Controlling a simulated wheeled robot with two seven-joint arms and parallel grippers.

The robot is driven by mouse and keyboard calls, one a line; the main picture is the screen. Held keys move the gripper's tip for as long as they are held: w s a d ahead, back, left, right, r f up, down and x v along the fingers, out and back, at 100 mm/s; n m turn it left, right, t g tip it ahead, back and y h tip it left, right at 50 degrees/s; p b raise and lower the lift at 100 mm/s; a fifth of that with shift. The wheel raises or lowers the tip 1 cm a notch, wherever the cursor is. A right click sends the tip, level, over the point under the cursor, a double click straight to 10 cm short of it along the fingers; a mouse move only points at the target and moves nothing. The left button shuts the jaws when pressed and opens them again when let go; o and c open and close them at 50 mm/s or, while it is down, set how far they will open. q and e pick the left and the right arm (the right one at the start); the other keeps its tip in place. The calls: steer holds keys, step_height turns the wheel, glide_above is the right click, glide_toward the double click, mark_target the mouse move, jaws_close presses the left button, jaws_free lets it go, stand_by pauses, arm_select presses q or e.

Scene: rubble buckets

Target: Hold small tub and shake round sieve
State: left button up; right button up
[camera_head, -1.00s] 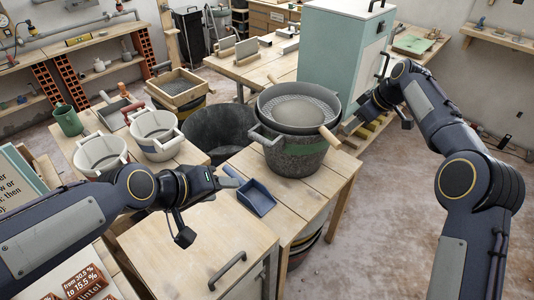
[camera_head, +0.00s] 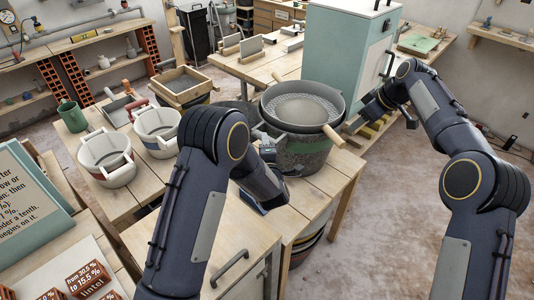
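The round sieve (camera_head: 298,108), a dark pan with a pale mound on its mesh, rests on top of the small tub (camera_head: 304,155), which is dark, speckled and has a green band. The sieve's wooden handle (camera_head: 333,136) points to the front right. My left gripper (camera_head: 266,146) is at the tub's left handle side, partly hidden by my own arm; I cannot tell whether it touches or grips the handle. My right gripper (camera_head: 354,124) is just right of the sieve, near the wooden handle and apparently apart from it. Its finger opening is not clear.
Two white buckets (camera_head: 106,160) (camera_head: 157,130) stand on the bench at left. A square sieve (camera_head: 181,85) is behind them. A teal cabinet (camera_head: 346,50) stands close behind the tub. A big dark bucket (camera_head: 236,110) is partly hidden. The floor at right is clear.

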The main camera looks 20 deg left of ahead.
arm_select(q)
steer(key=shift+n+t+y, duration=0.4)
steer(key=shift+y, duration=0.2)
steer(key=w, duration=0.2)
steer(key=w+a+f, duration=0.1)
steer(key=w, duration=0.1)
steer(key=w+a+f, duration=0.1)
steer(key=w, duration=0.1)
steer(key=shift+w+a, duration=0.15)
steer(key=shift+w, duration=0.15)
steer(key=c, duration=1)
steer(key=shift+c, duration=0.2)
